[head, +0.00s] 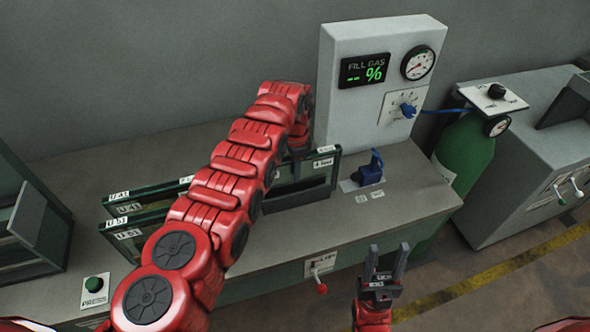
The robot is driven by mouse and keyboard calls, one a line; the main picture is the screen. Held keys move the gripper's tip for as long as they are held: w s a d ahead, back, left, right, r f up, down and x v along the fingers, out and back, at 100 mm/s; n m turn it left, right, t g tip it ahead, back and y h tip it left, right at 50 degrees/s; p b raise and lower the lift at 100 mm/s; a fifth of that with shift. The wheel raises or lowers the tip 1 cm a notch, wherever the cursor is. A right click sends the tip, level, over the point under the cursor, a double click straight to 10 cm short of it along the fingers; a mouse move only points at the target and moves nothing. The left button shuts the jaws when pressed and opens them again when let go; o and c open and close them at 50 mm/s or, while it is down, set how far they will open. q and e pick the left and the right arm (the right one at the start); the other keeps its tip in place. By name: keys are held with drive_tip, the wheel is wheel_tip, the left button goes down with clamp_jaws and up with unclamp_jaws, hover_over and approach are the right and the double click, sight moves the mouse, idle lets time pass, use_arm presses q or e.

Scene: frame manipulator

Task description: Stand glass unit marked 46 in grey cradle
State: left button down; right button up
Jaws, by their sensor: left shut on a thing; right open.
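Framed glass units with dark green edges and white labels stand upright on the grey bench. Two show at the left, a rear one (122,208) and a front one (115,244); their labels are too small to read surely. My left gripper (297,158) is shut on the top edge of a glass unit (325,170) at the bench's middle; its label is not clearly readable. My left arm hides part of the units. The number 46 cannot be made out, and I cannot pick out the grey cradle surely. My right gripper (385,262) is open and empty in front of the bench.
A grey fill-gas panel (350,115) with a display, gauge and dial stands behind. A blue clamp-like part (370,172) sits right of the held unit. A red-knobbed lever (320,280) is on the bench front. A green cylinder (465,150) stands at the right.

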use_arm(q)
drive_tip(key=shift+f, duration=0.1)
idle(0.3)
drive_tip(key=c, duration=0.6)
unclamp_jaws()
wheel_tip(320, 180, up, 9)
drive_tip(key=b, duration=0.2)
drive_tip(key=shift+d+b, duration=0.1)
drive_tip(key=shift+b, duration=0.3)
wheel_tip(320, 180, up, 8)
drive_tip(key=p, duration=0.7)
drive_tip(key=shift+r, duration=0.25)
